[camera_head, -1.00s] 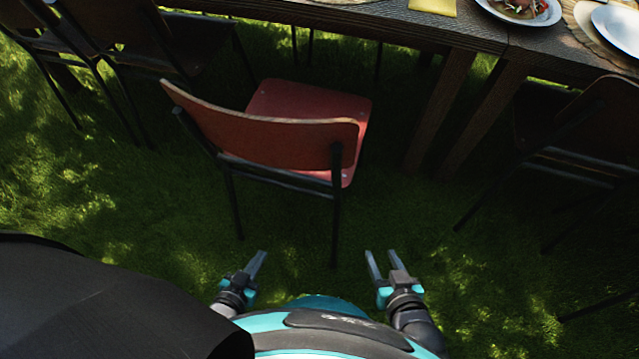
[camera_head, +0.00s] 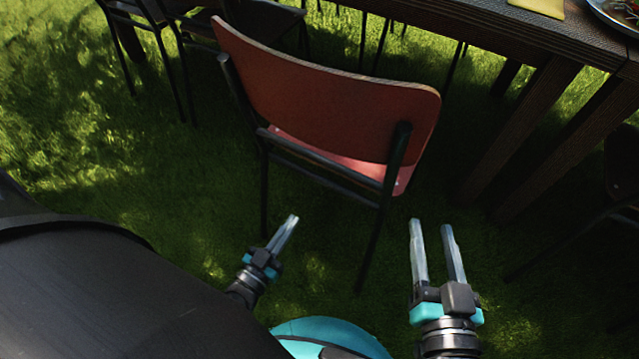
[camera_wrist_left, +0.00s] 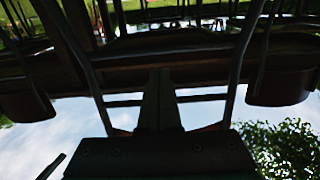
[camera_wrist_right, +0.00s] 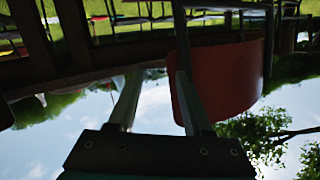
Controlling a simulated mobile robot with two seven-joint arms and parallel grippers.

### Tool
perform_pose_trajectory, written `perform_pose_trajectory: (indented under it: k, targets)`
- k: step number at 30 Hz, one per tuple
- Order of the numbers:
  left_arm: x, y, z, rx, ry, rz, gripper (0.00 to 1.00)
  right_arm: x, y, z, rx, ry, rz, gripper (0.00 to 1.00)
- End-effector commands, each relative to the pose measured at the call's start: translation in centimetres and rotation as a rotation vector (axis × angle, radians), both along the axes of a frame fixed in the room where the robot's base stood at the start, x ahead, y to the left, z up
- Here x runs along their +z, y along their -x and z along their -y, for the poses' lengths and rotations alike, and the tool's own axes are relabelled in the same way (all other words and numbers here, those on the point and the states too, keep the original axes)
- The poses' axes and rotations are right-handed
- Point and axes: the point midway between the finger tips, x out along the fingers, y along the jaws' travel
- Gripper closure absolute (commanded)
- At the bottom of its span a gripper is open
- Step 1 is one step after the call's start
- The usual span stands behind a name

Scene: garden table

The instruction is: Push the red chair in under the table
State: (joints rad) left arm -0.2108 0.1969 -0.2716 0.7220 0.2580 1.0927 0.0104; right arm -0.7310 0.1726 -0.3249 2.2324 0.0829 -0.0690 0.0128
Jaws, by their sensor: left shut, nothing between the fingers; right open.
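The red chair (camera_head: 322,98) stands in the middle of the head view with its backrest toward me. A strip of its red seat (camera_head: 330,155) shows below the backrest, and it stands out from the table (camera_head: 455,50). My left gripper (camera_head: 290,222) is shut and empty, low in front of the chair's left side. My right gripper (camera_head: 432,226) is open and empty, just right of the chair's near right leg. In the right wrist view the red backrest (camera_wrist_right: 228,80) appears right of the fingers. I see no clear contact with the chair.
Dark chairs (camera_head: 165,20) stand at the upper left, and part of another (camera_head: 622,165) shows at the right edge. Thick table legs (camera_head: 530,115) stand right of the red chair. A yellow napkin (camera_head: 537,7) and a plate (camera_head: 615,14) lie on the table. Grass is open at left.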

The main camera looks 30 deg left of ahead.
Motion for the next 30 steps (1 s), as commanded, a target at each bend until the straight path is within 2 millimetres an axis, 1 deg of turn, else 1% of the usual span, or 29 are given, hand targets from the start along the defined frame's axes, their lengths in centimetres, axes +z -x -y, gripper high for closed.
perform_pose_trajectory:
  k: [1,3,6,10,15,19,30]
  targets:
    - [0.0,-1.4,0.1,0.000,0.000,0.006,1.00,-0.1,0.2,-0.1,0.000,-0.011,0.013,0.50]
    - [0.0,-3.2,0.2,0.001,0.000,0.005,1.00,0.1,0.4,-0.3,-0.001,-0.030,0.040,0.50]
    - [0.0,-5.6,0.4,0.001,0.000,0.002,1.00,0.5,0.6,-0.4,-0.006,-0.056,0.082,0.50]
    - [0.1,-7.9,0.7,0.001,-0.001,0.001,1.00,0.6,0.6,-0.4,-0.006,-0.054,0.080,0.50]
    - [-0.1,-9.3,0.8,0.001,0.001,-0.002,1.00,0.6,0.6,-0.4,-0.006,-0.054,0.079,0.50]
    - [-0.1,-10.0,0.8,0.001,0.001,-0.002,1.00,0.6,0.6,-0.4,-0.006,-0.054,0.079,0.50]
    - [-0.1,-10.3,0.9,0.000,0.001,-0.002,1.00,0.6,0.6,-0.4,-0.006,-0.054,0.078,0.50]
